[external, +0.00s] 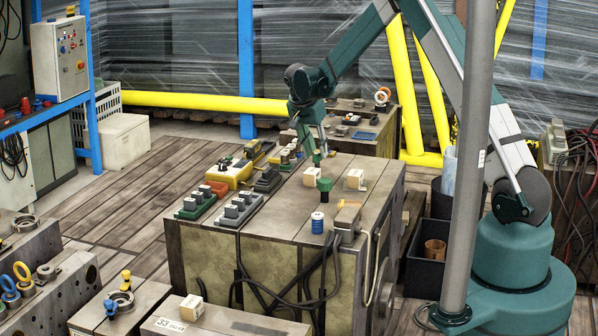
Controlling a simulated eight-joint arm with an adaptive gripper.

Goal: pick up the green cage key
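A small green piece with a wide top and narrower lower part, which looks like the green cage key (324,185), stands on the top of the workbench block (285,222). My gripper (317,158) points down above the block, just behind and above this piece in the picture. A gap shows between the gripper's tips and the piece. The fingers are small here and overlap, so I cannot tell how far apart they are. A bit of brighter green shows at the fingertips; I cannot tell whether it is part of the gripper.
A blue spool (318,222) stands in front of the green piece. Cream blocks (355,179) stand near it. Grey-topped switch units (237,209) and a yellow device (229,174) line the left edge. A grey post (472,170) stands at the right; cables hang in front.

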